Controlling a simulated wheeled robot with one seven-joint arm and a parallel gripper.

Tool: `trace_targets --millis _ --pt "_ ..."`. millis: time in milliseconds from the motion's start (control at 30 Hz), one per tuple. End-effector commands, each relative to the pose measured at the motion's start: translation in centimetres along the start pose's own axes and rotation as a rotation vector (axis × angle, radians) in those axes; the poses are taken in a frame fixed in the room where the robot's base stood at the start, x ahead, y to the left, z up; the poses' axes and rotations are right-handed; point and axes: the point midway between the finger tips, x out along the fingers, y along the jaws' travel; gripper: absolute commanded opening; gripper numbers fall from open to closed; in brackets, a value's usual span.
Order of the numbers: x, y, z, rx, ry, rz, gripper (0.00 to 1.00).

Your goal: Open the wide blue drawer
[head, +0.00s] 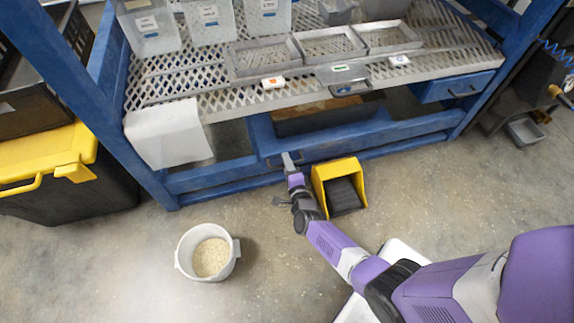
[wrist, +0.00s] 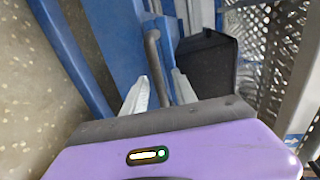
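The wide blue drawer (head: 345,136) is under the bench top, and its open top shows a brown interior, so it stands partly out. My gripper (head: 288,158) is at the left part of its front. In the wrist view, the drawer's grey bar handle (wrist: 154,60) runs between the two pale fingers of my gripper (wrist: 160,74). The fingers are apart, with a small gap showing on each side of the bar. The blue drawer front (wrist: 118,38) also shows there. The handle is mostly hidden in the head view.
A narrower blue drawer (head: 455,87) is at the right under the bench. A yellow-framed bin (head: 320,187) stands on the floor right of my gripper. A white bucket (head: 188,262) of pale grains is at front left. A white sheet (head: 165,135) hangs over the bench edge.

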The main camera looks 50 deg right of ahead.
Motion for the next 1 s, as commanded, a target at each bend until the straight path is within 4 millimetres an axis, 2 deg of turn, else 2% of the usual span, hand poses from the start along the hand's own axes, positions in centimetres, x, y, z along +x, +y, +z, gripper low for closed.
trace_targets --millis 133,300,1000 --pt "-0.02 -0.04 -0.01 0.000 0.000 0.000 0.34" --pt "-0.04 -0.03 -0.01 -0.001 0.000 0.000 0.00" --pt "-0.06 -0.01 0.00 -0.001 0.000 0.000 0.00"
